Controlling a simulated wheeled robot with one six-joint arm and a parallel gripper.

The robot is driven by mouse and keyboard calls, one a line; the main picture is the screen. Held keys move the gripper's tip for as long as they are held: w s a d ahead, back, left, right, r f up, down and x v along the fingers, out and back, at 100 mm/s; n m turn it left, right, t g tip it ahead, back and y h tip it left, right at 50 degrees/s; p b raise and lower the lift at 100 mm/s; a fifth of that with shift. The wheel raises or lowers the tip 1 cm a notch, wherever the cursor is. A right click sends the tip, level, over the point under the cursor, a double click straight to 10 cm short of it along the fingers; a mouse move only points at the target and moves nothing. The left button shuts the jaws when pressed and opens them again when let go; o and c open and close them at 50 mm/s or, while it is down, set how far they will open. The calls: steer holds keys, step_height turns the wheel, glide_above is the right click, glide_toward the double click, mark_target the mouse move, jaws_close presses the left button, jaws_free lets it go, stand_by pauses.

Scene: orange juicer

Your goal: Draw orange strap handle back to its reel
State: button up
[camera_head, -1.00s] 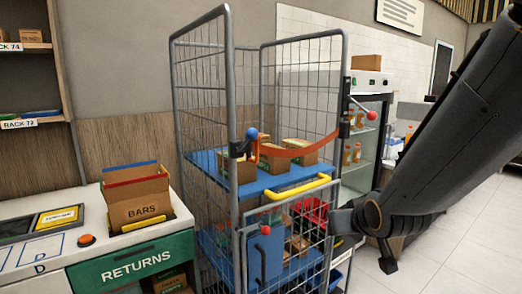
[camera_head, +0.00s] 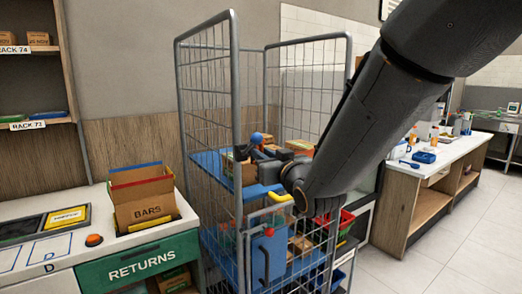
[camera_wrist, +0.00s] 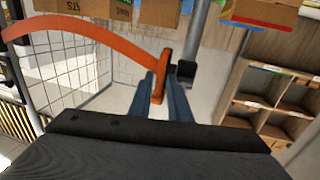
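The orange strap (camera_wrist: 90,33) arcs across the upper left of the wrist view and ends in an upright orange handle (camera_wrist: 165,65). The handle's lower end lies between the two blue-grey fingers of my gripper (camera_wrist: 161,84), which look closed on it. A dark catch (camera_wrist: 186,73) on the cage post is just right of the handle. My arm hides the strap and the right post there, so the reel is not seen.
The wire roll cage (camera_head: 232,90) has a blue shelf (camera_head: 208,162) with cartons. Open floor (camera_head: 440,245) lies right.

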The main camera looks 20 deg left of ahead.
steer(key=shift+x, duration=0.95)
jaws_close()
steer(key=shift+w+d, duration=0.1)
